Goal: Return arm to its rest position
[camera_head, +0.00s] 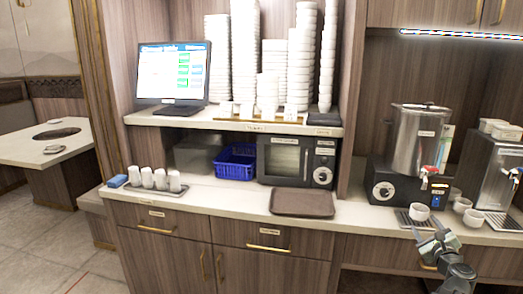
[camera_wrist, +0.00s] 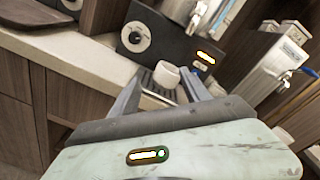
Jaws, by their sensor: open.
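My gripper (camera_head: 438,241) is at the lower right of the head view, in front of the counter's edge. In the wrist view its two fingers (camera_wrist: 160,92) stand apart with nothing held. Beyond the fingertips a white cup (camera_wrist: 167,75) stands on the dark drip tray; it also shows in the head view (camera_head: 419,212). The cup appears between the fingers in the wrist view, but I cannot tell the exact gap.
A steel urn (camera_head: 416,140) stands on a black base with a dial (camera_head: 384,190). More white cups (camera_head: 473,218) and a second dispenser (camera_head: 492,170) are to the right. A brown tray (camera_head: 302,203) lies on the counter (camera_head: 235,198). Drawers (camera_head: 165,220) line the front below.

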